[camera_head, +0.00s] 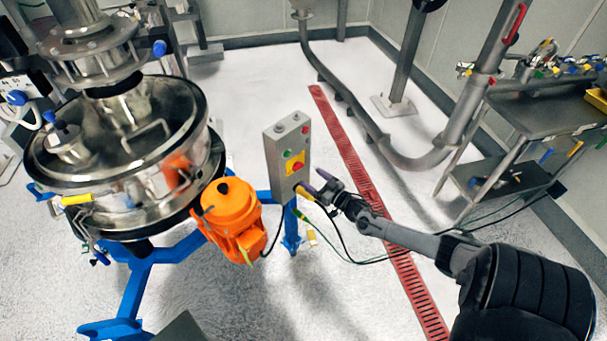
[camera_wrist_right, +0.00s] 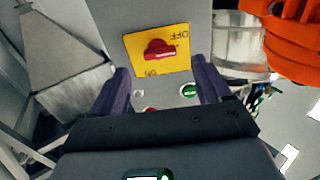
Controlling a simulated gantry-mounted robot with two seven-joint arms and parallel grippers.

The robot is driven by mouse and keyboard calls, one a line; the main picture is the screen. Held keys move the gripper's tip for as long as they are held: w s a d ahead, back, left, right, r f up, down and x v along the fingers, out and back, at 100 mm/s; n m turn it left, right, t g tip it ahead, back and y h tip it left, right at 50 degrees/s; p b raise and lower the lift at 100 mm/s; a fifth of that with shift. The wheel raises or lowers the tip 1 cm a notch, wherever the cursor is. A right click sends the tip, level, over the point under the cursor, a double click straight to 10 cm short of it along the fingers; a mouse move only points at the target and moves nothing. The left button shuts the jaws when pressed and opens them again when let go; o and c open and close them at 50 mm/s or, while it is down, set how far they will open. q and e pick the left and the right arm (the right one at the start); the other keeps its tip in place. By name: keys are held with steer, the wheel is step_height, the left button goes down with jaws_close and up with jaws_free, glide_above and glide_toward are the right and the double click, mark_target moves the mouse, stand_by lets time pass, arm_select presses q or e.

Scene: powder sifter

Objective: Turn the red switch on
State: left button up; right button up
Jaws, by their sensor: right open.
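The red switch (camera_head: 296,166) is a rotary knob on a yellow plate on the front of a grey control box (camera_head: 274,152). In the right wrist view the red switch (camera_wrist_right: 159,50) lies roughly level across the plate, with an upside-down OFF label at its upper right. My right gripper (camera_head: 314,187) is open and empty, just to the right of and below the switch in the head view. In the right wrist view its two purple fingers (camera_wrist_right: 160,80) stand apart, with the switch centred just beyond their tips. It does not appear to touch the switch. My left gripper is not in view.
Green (camera_wrist_right: 190,91) and red buttons share the box's face. An orange motor (camera_head: 232,212) and the steel sifter (camera_head: 120,140) stand to the left on a blue frame. A steel cart (camera_head: 545,105) stands to the right. Cables hang below the box; open floor lies in front.

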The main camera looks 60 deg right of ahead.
mark_target(300, 169)
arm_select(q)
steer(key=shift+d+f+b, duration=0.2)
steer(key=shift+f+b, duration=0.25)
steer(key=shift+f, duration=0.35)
arm_select(e)
steer(key=shift+x, duration=2.8)
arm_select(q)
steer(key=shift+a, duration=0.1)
arm_select(e)
steer(key=shift+s, duration=0.1)
steer(key=c, duration=1)
steer(key=shift+c, duration=0.2)
